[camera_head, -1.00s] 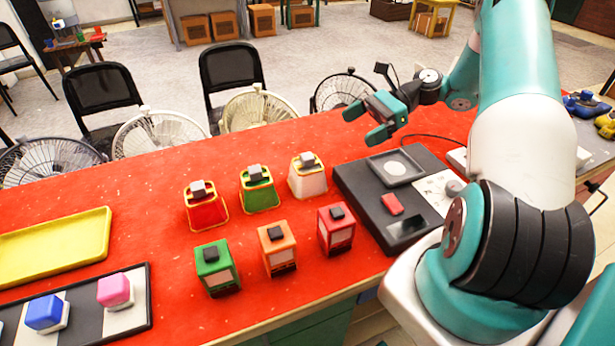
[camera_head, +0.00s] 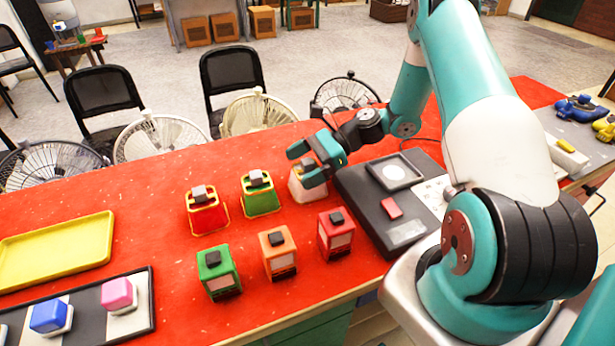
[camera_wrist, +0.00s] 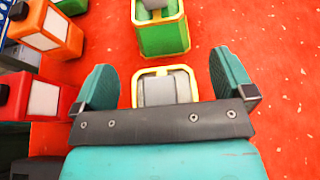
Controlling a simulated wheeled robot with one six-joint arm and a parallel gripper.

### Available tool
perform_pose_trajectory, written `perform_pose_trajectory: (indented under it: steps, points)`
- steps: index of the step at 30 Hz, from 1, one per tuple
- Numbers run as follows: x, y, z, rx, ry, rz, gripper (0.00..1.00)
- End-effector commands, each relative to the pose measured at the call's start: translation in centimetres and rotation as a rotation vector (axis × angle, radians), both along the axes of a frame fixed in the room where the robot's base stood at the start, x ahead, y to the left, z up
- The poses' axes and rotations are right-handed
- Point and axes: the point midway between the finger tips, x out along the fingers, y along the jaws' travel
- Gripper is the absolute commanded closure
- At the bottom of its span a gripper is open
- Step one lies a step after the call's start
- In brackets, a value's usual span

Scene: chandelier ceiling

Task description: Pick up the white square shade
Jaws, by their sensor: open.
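The white square shade (camera_head: 297,190) stands on the red tabletop at the right end of the back row. My gripper partly covers it in the head view. In the wrist view its yellow-edged top with a grey block (camera_wrist: 158,91) shows between the fingers, and its lower part is hidden by the gripper body. My gripper (camera_head: 303,164) is open, with its fingers over and around the shade's top. In the wrist view the open fingers (camera_wrist: 165,82) stand to either side of the shade, apart from it.
A green shade (camera_head: 260,197) and a red shade (camera_head: 206,215) stand left of it. In front are green (camera_head: 218,278), orange (camera_head: 279,258) and red (camera_head: 336,237) box-like shades. A black device (camera_head: 362,200) lies to the right, a yellow tray (camera_head: 55,252) at left.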

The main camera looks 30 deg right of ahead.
Motion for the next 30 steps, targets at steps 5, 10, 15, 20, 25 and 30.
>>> perform_pose_trajectory:
  steps: [5, 10, 15, 20, 25, 30]
  points:
    - [0.1, 0.5, -0.3, 0.0, 0.001, -0.001, 0.0]
    - [0.1, 0.5, -0.3, 0.0, 0.001, -0.001, 0.11]
    - [0.1, 0.5, -0.2, 0.0, 0.001, -0.001, 0.51]
    - [0.1, 0.5, -0.2, 0.0, 0.0, -0.001, 0.55]
    - [0.1, 0.5, 0.0, 0.0, 0.0, -0.001, 0.55]
    - [0.1, 0.4, 1.4, -0.001, -0.001, -0.001, 0.55]
